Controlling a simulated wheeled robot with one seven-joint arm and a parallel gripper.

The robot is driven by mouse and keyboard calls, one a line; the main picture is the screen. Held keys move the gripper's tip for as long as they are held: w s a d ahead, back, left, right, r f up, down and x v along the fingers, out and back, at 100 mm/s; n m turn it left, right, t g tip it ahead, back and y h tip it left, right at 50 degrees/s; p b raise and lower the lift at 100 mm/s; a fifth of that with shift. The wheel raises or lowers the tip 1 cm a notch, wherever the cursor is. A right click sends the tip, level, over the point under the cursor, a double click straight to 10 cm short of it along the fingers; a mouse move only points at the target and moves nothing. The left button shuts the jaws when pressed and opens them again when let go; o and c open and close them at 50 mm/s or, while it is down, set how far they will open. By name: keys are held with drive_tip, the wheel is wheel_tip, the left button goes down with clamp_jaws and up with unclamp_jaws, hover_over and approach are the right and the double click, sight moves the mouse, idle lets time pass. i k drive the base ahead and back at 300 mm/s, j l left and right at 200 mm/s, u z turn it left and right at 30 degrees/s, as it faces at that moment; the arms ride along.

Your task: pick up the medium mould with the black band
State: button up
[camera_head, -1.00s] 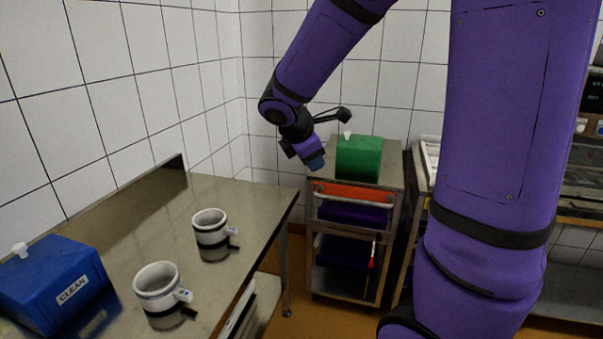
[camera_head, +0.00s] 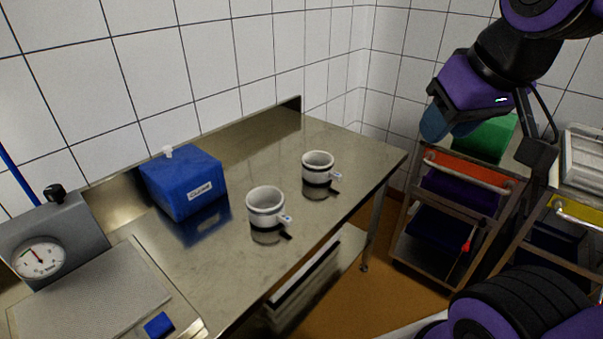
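Two white round moulds stand upright and apart on the steel table (camera_head: 225,262). My gripper (camera_head: 436,124) is at the upper right, beyond the table's right end, in front of the green box and well away from both moulds.
A blue box labelled CLEAN (camera_head: 180,186) stands left of the moulds. A dial scale (camera_head: 40,258) is at the near left, with a small blue block (camera_head: 159,325) beside it. A trolley (camera_head: 412,222) bears a green box (camera_head: 487,139). Table around the moulds is clear.

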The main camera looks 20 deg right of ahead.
sight(318, 165)
drive_tip(key=i+l+u, duration=0.15)
drive_tip(key=l+u, duration=0.6)
drive_tip(key=i+l+u, duration=0.1)
drive_tip(key=l, duration=0.6)
drive_tip(key=i+l+u, duration=0.1)
drive_tip(key=l, duration=0.55)
drive_tip(key=i+l+u, duration=0.1)
drive_tip(key=l, duration=0.6)
